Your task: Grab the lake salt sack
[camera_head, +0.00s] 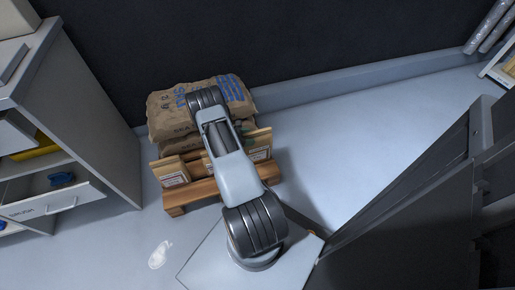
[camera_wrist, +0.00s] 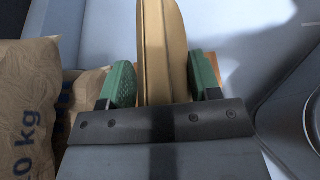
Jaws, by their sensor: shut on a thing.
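Several small tan sacks with pale labels stand upright along the front of a wooden pallet (camera_head: 190,193): one at the left (camera_head: 173,172), one at the right (camera_head: 258,146), and one mostly behind my arm. Their labels are too small to read, so I cannot tell which is lake salt. In the wrist view my gripper (camera_wrist: 163,82) has its green pads on both sides of a narrow tan sack (camera_wrist: 163,45), shut on it. No label shows on its upper edge. In the head view my arm hides the gripper.
Large brown sacks (camera_head: 170,104) with blue print lie stacked behind on the pallet; the wrist view shows one marked kg (camera_wrist: 25,100) close at the left. A grey cabinet (camera_head: 100,120) with open drawers stands left. Floor at right is clear; a white spill (camera_head: 160,254) lies in front.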

